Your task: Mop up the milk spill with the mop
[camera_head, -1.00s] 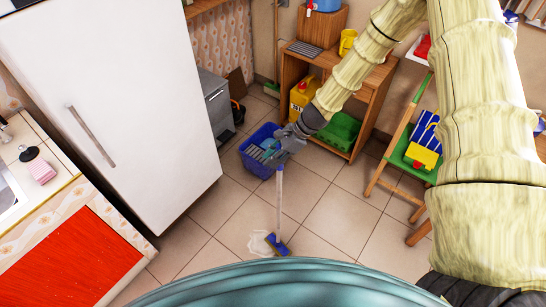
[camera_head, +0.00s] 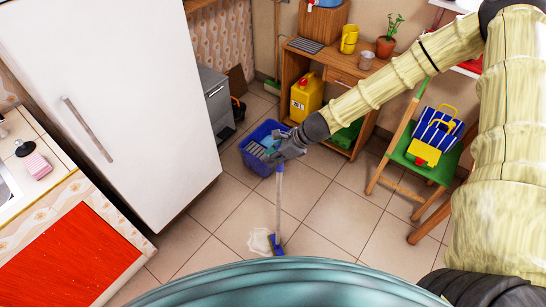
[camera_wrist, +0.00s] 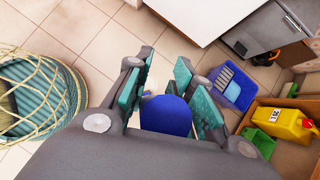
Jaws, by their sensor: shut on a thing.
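The mop stands nearly upright on the floor in the head view, with a pale handle (camera_head: 280,200) and a blue head (camera_head: 276,245). The white milk spill (camera_head: 259,241) lies on the tiles just left of the mop head, which is at its right edge. My gripper (camera_head: 283,158) is shut on the top of the mop handle. In the wrist view the handle's blue end (camera_wrist: 166,115) sits between the teal fingers of my gripper (camera_wrist: 168,95). There, most of the mop below the grip is hidden.
A blue crate (camera_head: 252,165) stands on the floor just behind my gripper. A wooden shelf unit with a yellow canister (camera_head: 306,98) is behind it. A green chair (camera_head: 400,150) with a striped bag stands right. A white fridge (camera_head: 110,90) is left. The floor around the spill is clear.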

